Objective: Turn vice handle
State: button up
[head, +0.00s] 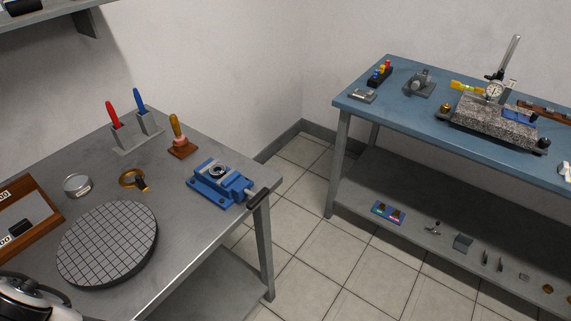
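A blue vice (219,183) sits near the right edge of the grey table on the left, and a grey ring-shaped part shows at its top. Its dark handle (259,197) sticks out at the right end of the vice, past the table's edge. A white and black rounded part of my arm shows at the bottom left corner, well to the left of and nearer than the vice. My gripper's fingers are not in view.
The grey table (185,215) also bears a round gridded plate (107,243), a metal tin (77,185), a brass ring (132,179), a wooden-handled tool (180,138) and a stand with red and blue handles (137,135). Tiled floor separates it from a blue bench (400,115).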

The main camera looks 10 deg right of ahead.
aim_at(256, 199)
jog(key=i+z, duration=0.1)
jog(key=l+u, duration=0.25)
jog(key=l, duration=0.45)
jog(key=l+u, duration=0.2)
jog(key=l, duration=0.5)
jog(key=l+u, duration=0.25)
jog(key=l, duration=0.45)
jog(key=k+l+u, duration=0.1)
jog(key=l+u, duration=0.15)
jog(key=l, duration=0.4)
